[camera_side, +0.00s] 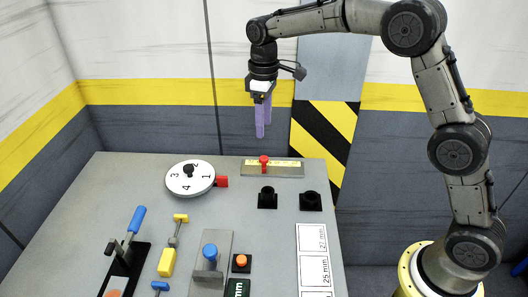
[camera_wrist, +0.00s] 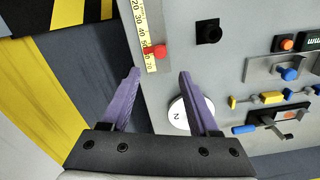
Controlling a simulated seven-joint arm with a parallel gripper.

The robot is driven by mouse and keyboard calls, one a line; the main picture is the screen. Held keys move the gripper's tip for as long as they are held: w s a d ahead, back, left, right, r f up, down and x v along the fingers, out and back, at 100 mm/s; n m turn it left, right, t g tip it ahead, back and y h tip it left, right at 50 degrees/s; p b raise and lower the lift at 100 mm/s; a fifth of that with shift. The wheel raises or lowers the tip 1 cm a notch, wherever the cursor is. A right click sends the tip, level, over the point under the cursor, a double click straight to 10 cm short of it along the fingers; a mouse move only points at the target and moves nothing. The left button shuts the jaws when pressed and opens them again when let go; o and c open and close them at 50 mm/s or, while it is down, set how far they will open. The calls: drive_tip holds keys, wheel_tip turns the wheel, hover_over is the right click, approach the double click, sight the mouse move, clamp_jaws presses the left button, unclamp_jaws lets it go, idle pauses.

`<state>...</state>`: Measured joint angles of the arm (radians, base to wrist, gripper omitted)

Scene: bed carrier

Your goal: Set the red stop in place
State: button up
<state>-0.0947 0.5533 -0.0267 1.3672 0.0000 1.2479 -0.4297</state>
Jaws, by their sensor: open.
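A red stop (camera_side: 264,160) sits on a grey rail with a yellow scale (camera_side: 285,164) at the back edge of the grey bench. In the wrist view the red stop (camera_wrist: 157,51) lies on the scale strip (camera_wrist: 140,25), near the strip's lower end. My gripper (camera_side: 262,130) has two purple fingers pointing down. It hangs well above the back of the bench, apart from everything. In the wrist view my gripper (camera_wrist: 160,74) is open and empty, and the stop shows beyond and between its fingertips.
A blue-handled clamp (camera_side: 136,219), yellow parts and a label strip (camera_side: 313,270) are nearer.

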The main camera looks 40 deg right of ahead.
sight(264, 157)
wheel_tip(264, 157, down, 10)
drive_tip(key=shift+f, duration=0.1)
idle(0.4)
clamp_jaws()
idle(1.2)
